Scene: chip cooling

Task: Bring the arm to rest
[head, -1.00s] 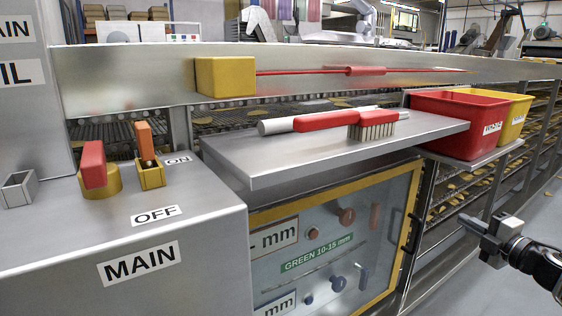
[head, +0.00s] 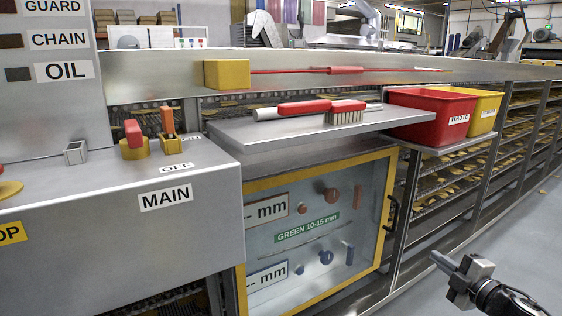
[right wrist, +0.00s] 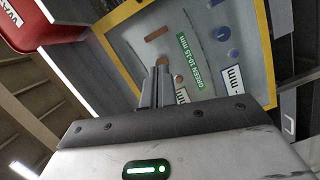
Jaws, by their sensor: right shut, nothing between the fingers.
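My right gripper (head: 446,263) is at the lower right of the head view, in the open space over the floor, in front of the racks and apart from everything. Its fingers are closed together with nothing between them. In the right wrist view the shut fingers (right wrist: 156,86) point toward the yellow-framed panel (right wrist: 205,60), with a gap to it. My left gripper does not show in either view.
A steel shelf (head: 255,137) holds a red-handled brush (head: 346,112) and a grey rod with a red grip. A red bin (head: 425,125) and a yellow bin (head: 483,112) stand to its right. The MAIN control box (head: 110,220) is at left. The floor (head: 520,240) at right is clear.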

